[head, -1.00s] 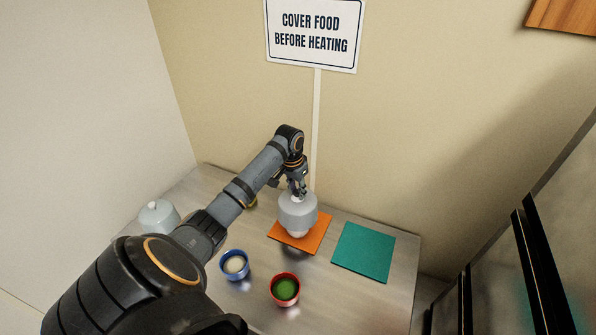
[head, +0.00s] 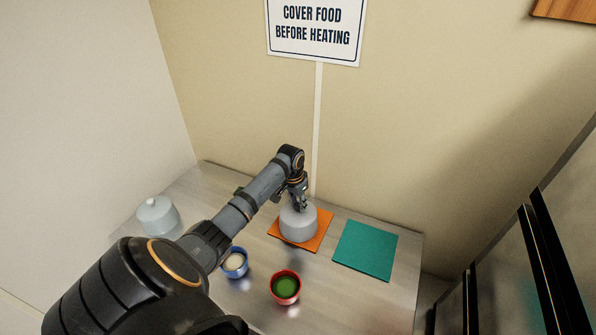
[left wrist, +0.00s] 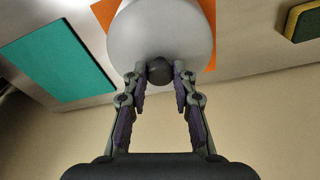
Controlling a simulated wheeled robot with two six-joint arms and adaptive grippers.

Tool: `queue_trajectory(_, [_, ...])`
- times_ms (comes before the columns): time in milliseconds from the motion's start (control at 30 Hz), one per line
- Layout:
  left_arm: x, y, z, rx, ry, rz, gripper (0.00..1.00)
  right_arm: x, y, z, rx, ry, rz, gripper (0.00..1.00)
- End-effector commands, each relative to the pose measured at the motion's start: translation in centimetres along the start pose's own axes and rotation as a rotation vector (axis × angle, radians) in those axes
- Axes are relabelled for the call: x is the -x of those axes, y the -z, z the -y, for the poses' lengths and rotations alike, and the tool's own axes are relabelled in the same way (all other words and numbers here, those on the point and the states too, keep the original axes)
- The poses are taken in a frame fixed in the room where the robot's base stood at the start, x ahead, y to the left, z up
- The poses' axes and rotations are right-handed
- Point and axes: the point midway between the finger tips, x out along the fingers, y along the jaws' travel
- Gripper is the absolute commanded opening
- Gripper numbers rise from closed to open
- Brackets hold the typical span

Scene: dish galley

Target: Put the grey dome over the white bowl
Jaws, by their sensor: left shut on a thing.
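The grey dome (head: 298,225) sits low over the orange mat (head: 316,242), and its rim looks to be at or very near the mat. My left gripper (head: 299,204) is shut on the dome's dark knob (left wrist: 159,71) from above. In the left wrist view both fingers flank the knob and the dome (left wrist: 160,35) fills the top middle. The white bowl does not show now; the dome hides the place where it stood on the mat. My right gripper is out of view.
A blue bowl (head: 234,264) and a red bowl with green food (head: 286,288) stand in front. A pale dome (head: 157,217) stands at the left. A teal mat (head: 365,250) lies bare at the right. A yellow-and-green sponge (left wrist: 304,20) lies nearby.

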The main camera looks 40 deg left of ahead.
Motion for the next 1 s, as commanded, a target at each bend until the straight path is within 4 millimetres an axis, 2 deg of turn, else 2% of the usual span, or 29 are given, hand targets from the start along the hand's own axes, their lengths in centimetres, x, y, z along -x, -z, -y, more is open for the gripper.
queue_trajectory(1000, [-1.2,-0.2,0.0,0.001,0.001,0.000,0.00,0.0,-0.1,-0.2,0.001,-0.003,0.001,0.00])
